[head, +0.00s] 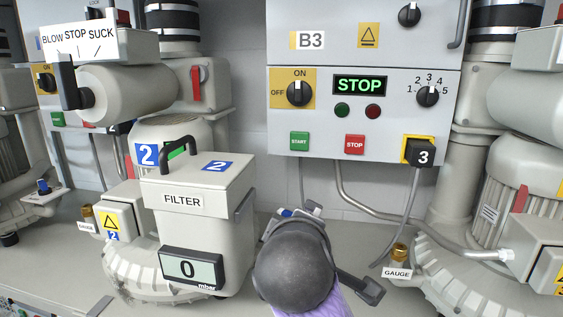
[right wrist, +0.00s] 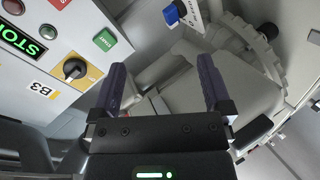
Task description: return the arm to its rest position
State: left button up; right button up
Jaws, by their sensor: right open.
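My right arm comes up from the bottom of the head view, its dark round wrist (head: 293,265) in front of the bench beside the filter box. The wrist hides most of the right gripper there. In the right wrist view the right gripper (right wrist: 162,68) is open, its two purple fingers wide apart with nothing visibly held between them. Grey machine casing lies beyond the fingers. My left arm and gripper are not in view.
The B3 control panel (head: 330,105) hangs behind the wrist; its display (head: 359,85) reads STOP. The filter box (head: 200,220), reading 0, stands left of the wrist. A gauge (head: 397,265) and a grey blower (head: 470,270) are to the right.

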jog(key=s+d+f+m+g+y, duration=0.1)
jog(key=s+d+f+m+g, duration=0.25)
jog(key=f, duration=0.65)
jog(key=s+d+f+m+g, duration=0.25)
jog(key=s+f, duration=0.25)
jog(key=f, duration=0.5)
jog(key=s+d+f+m+g, duration=0.2)
jog(key=s+d+f, duration=0.15)
jog(key=s, duration=0.45)
jog(key=s+d+f+m+g, duration=0.25)
jog(key=s+f, duration=0.25)
jog(key=s, duration=0.4)
notch_tip(320, 180, down, 32)
jog(key=s+b, duration=0.1)
jog(key=b, duration=1.3)
jog(key=s+d+f+g+b, duration=0.1)
jog(key=s+f+b, duration=0.4)
jog(key=f, duration=0.6)
jog(key=s+d+f+g+b, duration=0.1)
jog(key=s+d+f+b, duration=0.1)
jog(key=s+f+b, duration=0.3)
jog(key=s+f, duration=0.4)
jog(key=f, duration=0.1)
jog(key=shift+s+d+f+n, duration=0.15)
jog(key=shift+d+f+n, duration=0.05)
jog(key=shift+f+n, duration=0.15)
